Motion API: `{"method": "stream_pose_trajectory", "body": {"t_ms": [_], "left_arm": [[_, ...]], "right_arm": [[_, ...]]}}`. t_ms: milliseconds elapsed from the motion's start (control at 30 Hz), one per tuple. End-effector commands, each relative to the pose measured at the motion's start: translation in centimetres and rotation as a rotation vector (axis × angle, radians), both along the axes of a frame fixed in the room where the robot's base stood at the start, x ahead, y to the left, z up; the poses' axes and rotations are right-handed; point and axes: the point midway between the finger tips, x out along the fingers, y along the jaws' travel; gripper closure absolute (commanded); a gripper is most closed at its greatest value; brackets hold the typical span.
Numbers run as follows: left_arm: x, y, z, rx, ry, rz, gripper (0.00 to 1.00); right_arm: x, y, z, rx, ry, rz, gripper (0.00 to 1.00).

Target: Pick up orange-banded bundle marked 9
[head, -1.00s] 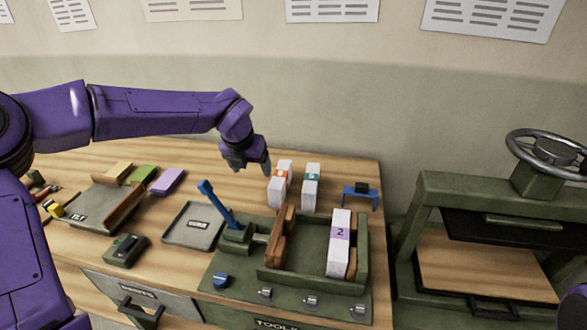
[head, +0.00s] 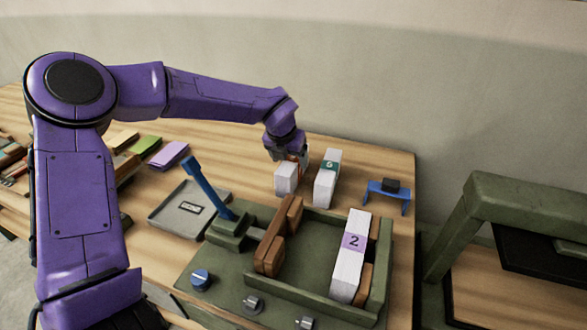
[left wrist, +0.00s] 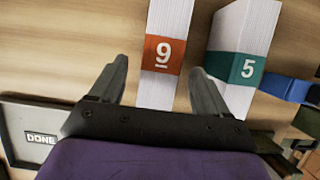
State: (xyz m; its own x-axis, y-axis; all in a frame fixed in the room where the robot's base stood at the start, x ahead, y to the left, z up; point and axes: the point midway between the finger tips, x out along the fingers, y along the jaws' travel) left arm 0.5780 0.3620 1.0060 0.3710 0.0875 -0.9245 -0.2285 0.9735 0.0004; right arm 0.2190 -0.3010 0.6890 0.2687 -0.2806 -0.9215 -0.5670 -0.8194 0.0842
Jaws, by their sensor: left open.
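The orange-banded bundle marked 9 (left wrist: 163,55) is a white block of paper standing on the bench. In the head view its white side (head: 286,179) shows, and my left gripper hides most of its band. My left gripper (head: 288,158) is above it, pointing down. In the left wrist view the open fingers (left wrist: 160,88) are on either side of the bundle, with a gap visible on the left; the right finger is close to its right side. My right gripper is not in view.
A teal-banded bundle marked 5 (left wrist: 240,62) stands just right of bundle 9. A purple-banded bundle marked 2 (head: 353,242) lies in the green press tray (head: 300,282). A blue stand (head: 387,195) and a grey DONE tray (head: 165,221) are nearby.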

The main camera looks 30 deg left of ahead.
Motion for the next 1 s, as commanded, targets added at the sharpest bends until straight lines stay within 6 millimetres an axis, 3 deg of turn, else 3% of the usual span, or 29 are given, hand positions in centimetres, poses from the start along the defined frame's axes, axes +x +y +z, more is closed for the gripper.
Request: {"method": "stream_pose_trajectory", "body": {"t_ms": [267,400,633,667,867,1000], "left_arm": [[1.9,0.5,-3.3,0.003,0.005,-0.002,0.23],[2.6,0.6,-5.3,0.001,0.001,0.0,0.23],[2.7,0.7,-5.6,0.0,-0.002,0.001,0.23],[2.7,0.7,-5.6,0.0,-0.002,0.001,0.3],[2.7,0.7,-5.5,0.0,-0.001,0.001,0.95],[2.7,0.7,-5.5,0.0,-0.003,0.001,0.95]], "right_arm": [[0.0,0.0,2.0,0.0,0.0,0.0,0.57],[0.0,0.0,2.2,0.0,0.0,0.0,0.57],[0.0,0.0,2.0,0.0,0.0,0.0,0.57],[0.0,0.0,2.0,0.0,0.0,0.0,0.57],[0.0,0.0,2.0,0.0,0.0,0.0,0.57],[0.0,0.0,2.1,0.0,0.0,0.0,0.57]]}}
